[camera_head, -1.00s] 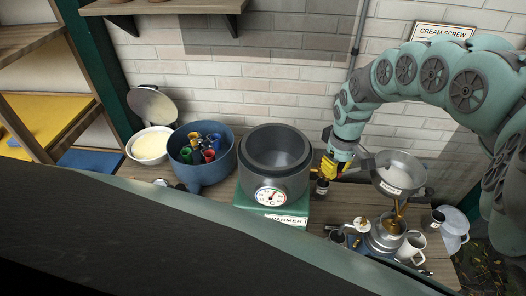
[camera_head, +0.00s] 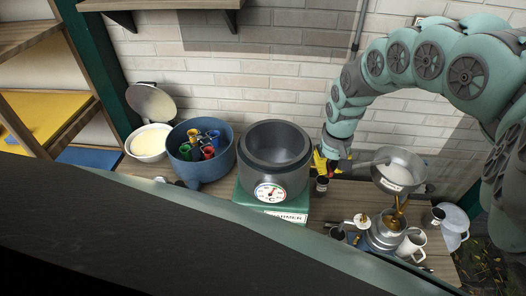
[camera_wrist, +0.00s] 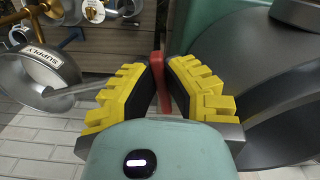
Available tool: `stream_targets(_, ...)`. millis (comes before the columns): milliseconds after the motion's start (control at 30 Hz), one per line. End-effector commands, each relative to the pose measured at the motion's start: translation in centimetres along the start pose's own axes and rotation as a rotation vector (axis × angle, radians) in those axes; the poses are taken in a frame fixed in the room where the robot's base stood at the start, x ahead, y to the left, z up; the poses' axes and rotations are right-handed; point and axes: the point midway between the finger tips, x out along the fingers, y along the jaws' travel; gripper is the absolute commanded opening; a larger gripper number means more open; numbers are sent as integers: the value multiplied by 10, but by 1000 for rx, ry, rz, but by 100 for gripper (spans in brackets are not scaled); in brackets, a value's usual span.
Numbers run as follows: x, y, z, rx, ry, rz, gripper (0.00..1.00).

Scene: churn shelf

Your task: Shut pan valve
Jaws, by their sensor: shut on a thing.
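My gripper (camera_head: 325,160) is beside the right wall of the dark grey round vat (camera_head: 264,177). In the wrist view, its yellow-and-black fingers (camera_wrist: 161,78) are closed on a narrow red lever (camera_wrist: 158,66), which I take to be the pan valve handle. What the lever joins is hidden. The supply pan (camera_head: 399,174) stands to the right of my gripper, and a grey bar runs from it towards the gripper. The wrist view shows this pan, labelled SUPPLY (camera_wrist: 17,72), at the left.
The vat sits on a green warmer (camera_head: 243,202) with a dial. A blue tub (camera_head: 215,168) of coloured items and a white bowl (camera_head: 143,150) stand left. A dark cup (camera_head: 322,184) is below my gripper. A metal machine (camera_head: 385,236) and white mug (camera_head: 410,248) stand right.

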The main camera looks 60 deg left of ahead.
Motion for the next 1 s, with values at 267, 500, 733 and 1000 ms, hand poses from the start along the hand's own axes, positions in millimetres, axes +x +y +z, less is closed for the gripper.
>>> stream_targets(267, 1, -1, 0, -3, -1, -1, 13)
stream_targets(500, 0, -1, 0, -3, 0, -1, 38)
stream_targets(733, 0, -1, 0, -3, 0, 0, 41)
stream_targets(1000, 0, 0, 0, -9, 1, -1, 41)
